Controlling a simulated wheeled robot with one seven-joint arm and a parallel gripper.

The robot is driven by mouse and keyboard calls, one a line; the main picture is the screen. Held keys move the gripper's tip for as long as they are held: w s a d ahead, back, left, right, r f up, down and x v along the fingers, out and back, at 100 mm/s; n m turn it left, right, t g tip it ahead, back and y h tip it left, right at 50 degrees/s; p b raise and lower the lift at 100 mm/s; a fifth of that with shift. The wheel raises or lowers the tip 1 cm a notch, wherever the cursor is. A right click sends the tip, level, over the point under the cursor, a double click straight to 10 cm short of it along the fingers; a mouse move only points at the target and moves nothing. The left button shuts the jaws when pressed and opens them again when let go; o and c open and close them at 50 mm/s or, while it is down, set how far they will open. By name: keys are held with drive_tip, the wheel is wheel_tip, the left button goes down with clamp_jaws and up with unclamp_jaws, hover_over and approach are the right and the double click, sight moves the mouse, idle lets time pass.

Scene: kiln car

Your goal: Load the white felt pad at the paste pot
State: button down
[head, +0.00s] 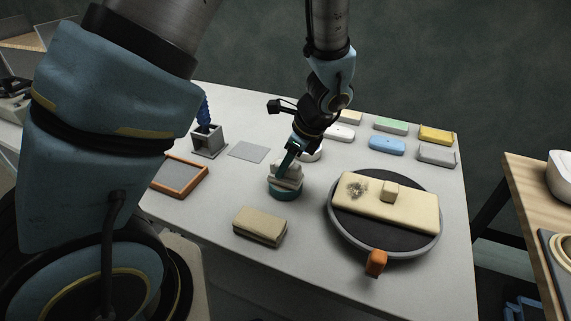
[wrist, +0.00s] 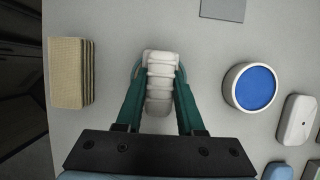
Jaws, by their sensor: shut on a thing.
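My gripper (wrist: 160,88) is shut on a white ribbed block (wrist: 160,70), which I take to be the white felt pad. Its teal fingers press on both sides of it. In the head view the white pad (head: 286,172) is at or just over a low round teal piece (head: 284,193); I cannot tell whether they touch. A round white pot with a blue inside (wrist: 250,87), perhaps the paste pot, stands to the right of the gripper in the wrist view. In the head view a white round pot (head: 312,155) is partly hidden behind the gripper.
A beige layered block (head: 260,227) lies near the front edge. A round dark turntable (head: 340,222) with an orange handle bears a cream slab at the right. Several coloured blocks (head: 390,126) stand at the back right. An orange-framed tray (head: 180,175) and grey holder (head: 208,140) are at left.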

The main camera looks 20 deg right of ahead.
drive_tip(key=shift+r+p, duration=3.1)
drive_tip(key=shift+r, duration=0.4)
